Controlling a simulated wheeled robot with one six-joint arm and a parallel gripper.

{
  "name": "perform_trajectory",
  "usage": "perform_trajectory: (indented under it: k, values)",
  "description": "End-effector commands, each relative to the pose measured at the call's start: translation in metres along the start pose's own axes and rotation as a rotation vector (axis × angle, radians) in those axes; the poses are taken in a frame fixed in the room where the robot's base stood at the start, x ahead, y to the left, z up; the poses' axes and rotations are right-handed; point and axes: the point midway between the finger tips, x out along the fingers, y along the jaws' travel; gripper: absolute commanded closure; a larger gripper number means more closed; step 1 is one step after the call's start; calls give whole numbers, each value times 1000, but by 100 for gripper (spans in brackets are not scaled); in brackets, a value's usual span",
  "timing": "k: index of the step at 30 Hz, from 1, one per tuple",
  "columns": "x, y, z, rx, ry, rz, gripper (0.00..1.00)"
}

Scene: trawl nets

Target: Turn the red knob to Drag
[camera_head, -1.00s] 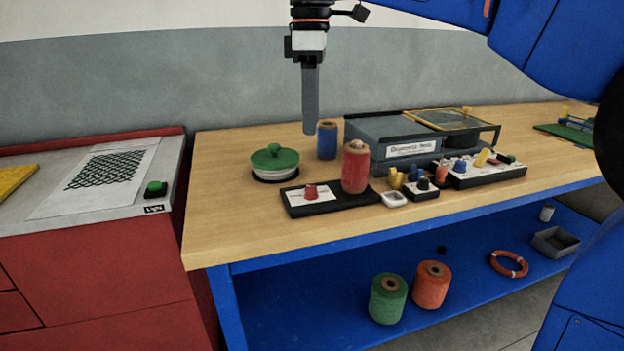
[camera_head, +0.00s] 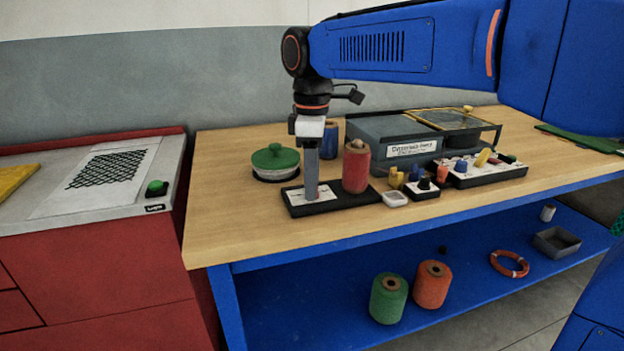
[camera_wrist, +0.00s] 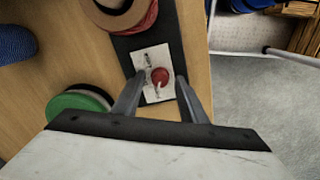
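The red knob (camera_wrist: 160,75) sits on a white label plate (camera_wrist: 150,65) on a black base, seen in the wrist view with a pale pointer mark on it. The label's lettering is too small to read. My gripper (camera_wrist: 160,88) is open, its two fingers on either side of the knob with gaps to both. In the head view my gripper (camera_head: 311,195) points straight down over the black base (camera_head: 345,199) and hides the knob. I cannot tell how far the fingertips are above the plate.
A red thread spool (camera_head: 356,168) stands on the same base, just right of my gripper. A green-lidded round pot (camera_head: 275,160) is to the left, and a blue spool (camera_head: 329,140) is behind. Bare wood lies in front.

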Motion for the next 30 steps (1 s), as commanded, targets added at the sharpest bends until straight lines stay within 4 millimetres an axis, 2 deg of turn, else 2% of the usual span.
perform_trajectory:
  k: [8, 13, 23, 30]
  values:
    - [1, 0, 0, 0, 0, 0, 61]
    - [1, 0, 0, 0, 0, 0, 100]
    - [1, 0, 0, 27, 0, 0, 100]
    - [1, 0, 0, 145, 0, 0, 100]
